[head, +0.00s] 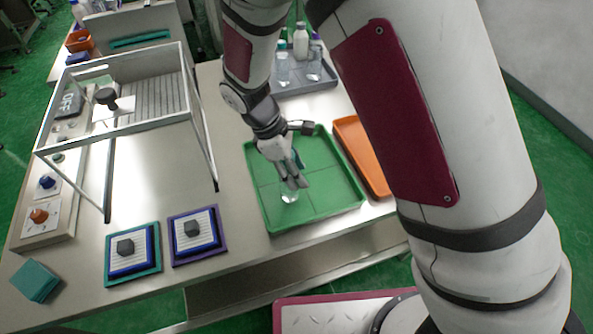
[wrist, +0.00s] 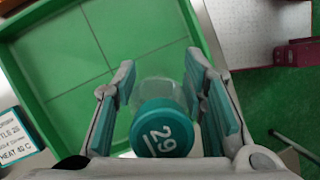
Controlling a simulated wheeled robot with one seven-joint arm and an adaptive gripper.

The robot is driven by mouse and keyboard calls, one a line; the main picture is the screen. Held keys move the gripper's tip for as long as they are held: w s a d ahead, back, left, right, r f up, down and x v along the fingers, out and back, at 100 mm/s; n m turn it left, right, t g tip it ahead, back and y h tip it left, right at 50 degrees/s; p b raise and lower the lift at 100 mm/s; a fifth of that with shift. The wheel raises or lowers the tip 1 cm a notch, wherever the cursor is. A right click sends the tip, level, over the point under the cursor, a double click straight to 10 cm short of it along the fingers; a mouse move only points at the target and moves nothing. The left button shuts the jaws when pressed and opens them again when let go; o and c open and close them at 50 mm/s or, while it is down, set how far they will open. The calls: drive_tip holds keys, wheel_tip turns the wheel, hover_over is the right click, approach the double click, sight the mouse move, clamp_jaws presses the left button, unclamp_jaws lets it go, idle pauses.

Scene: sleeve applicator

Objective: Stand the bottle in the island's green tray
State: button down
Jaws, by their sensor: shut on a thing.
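The bottle (wrist: 160,128) is clear with a teal cap marked 29, seen from above in the wrist view. Its clear lower part (head: 289,196) shows below my fingers in the head view. My gripper (head: 291,176) is shut on the bottle, with the teal finger pads on either side of it in the wrist view (wrist: 165,95). The green tray (head: 335,200) lies on the island, divided into sections by thin lines. The bottle is over the tray's front part, roughly upright. I cannot tell whether its base touches the tray floor.
An orange tray (head: 358,148) lies right of the green tray, partly behind my arm. A grey tray (head: 310,84) with bottles stands behind. A white-framed rig (head: 125,125) stands left. Stacked pads (head: 195,236) with dark blocks lie at the front left.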

drive_tip(key=shift+f, duration=0.6)
drive_tip(key=shift+f, duration=0.1)
drive_tip(key=c, duration=1)
unclamp_jaws()
